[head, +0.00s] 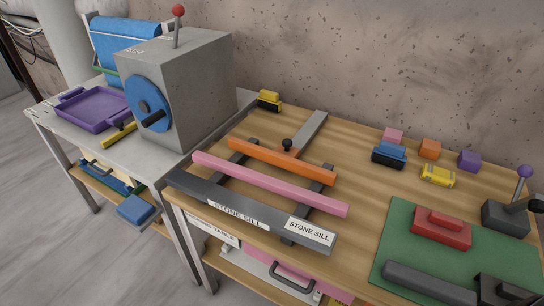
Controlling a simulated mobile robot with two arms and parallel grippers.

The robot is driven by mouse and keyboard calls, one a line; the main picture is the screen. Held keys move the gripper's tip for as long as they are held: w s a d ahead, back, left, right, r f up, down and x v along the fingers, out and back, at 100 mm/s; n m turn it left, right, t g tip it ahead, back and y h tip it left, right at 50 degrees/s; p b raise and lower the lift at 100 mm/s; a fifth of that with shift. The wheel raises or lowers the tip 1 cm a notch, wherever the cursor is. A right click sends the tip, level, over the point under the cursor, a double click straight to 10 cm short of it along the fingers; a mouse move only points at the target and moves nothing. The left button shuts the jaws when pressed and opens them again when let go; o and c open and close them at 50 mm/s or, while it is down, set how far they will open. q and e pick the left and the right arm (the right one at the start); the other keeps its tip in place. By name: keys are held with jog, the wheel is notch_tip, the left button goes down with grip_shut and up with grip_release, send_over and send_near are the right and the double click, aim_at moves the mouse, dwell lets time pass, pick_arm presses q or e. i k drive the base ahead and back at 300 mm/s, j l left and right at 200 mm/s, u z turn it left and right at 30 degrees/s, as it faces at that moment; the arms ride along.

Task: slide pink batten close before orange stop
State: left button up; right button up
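The pink batten (268,184) is a long bar lying across two dark grey rails. It lies between the orange stop (281,161) behind it and the dark grey stone sill (246,210) in front. A gap shows between the batten and the orange stop, and they do not touch. The batten runs roughly parallel to the stop and reaches past both of its ends. A black knob (287,144) stands behind the orange stop, by a grey bar (310,130) running back. Neither of my grippers is in view.
A grey machine (190,85) with a blue wheel stands on the left table beside a purple tray (92,108). Toy cars and small blocks, including an orange block (430,149), sit at the back right. A green mat (400,240) holds a red block (441,228).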

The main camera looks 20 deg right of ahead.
aim_at(335, 207)
jog(key=i+j+z, duration=0.1)
jog(key=j+z, duration=0.55)
jog(key=i+j+z, duration=0.1)
jog(key=z, duration=0.25)
jog(key=j, duration=0.1)
